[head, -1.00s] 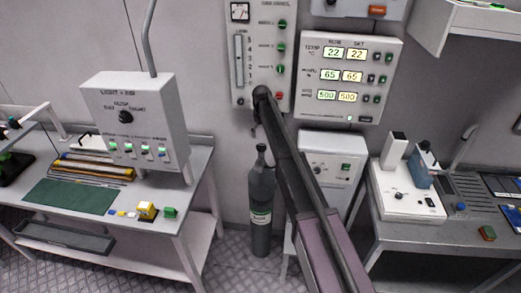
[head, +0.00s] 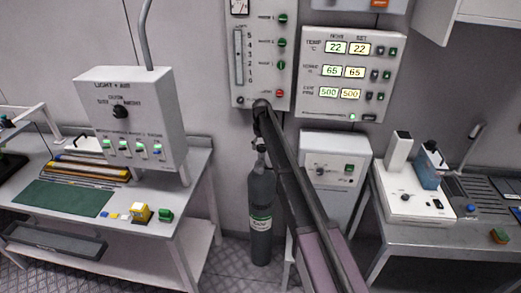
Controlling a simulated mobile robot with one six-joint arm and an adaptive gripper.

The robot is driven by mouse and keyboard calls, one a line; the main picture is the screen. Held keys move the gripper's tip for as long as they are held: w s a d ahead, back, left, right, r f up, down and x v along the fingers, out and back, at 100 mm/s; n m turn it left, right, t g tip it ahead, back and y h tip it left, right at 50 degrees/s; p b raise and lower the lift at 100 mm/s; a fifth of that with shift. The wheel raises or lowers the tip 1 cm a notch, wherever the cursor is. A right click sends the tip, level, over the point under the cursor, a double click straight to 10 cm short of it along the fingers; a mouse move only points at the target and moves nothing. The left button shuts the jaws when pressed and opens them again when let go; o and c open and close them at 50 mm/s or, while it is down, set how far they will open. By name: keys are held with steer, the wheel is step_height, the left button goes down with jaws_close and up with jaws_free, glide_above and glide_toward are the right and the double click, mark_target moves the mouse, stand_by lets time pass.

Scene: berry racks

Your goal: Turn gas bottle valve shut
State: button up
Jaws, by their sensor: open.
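The gas bottle (head: 261,210) is a dark grey cylinder with a pale label, standing upright on the floor against the wall. Its valve (head: 260,148) is at the top, small and partly covered by my gripper. My gripper (head: 258,136) hangs from the end of my dark arm, just above the valve in the picture. It is open and nothing shows in it. The fingers are small and dark, so I cannot tell whether they touch the valve or stand apart from it.
A bench (head: 195,160) with a light control box (head: 130,115) stands left of the bottle. A white cabinet (head: 335,165) is close on its right, partly behind my arm. Another bench (head: 400,232) stands further right. Wall panels (head: 350,75) hang above. Some floor is free before the bottle.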

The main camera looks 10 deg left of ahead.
steer(key=shift+f, duration=0.2)
steer(key=c, duration=1.2)
steer(key=shift+a, duration=0.1)
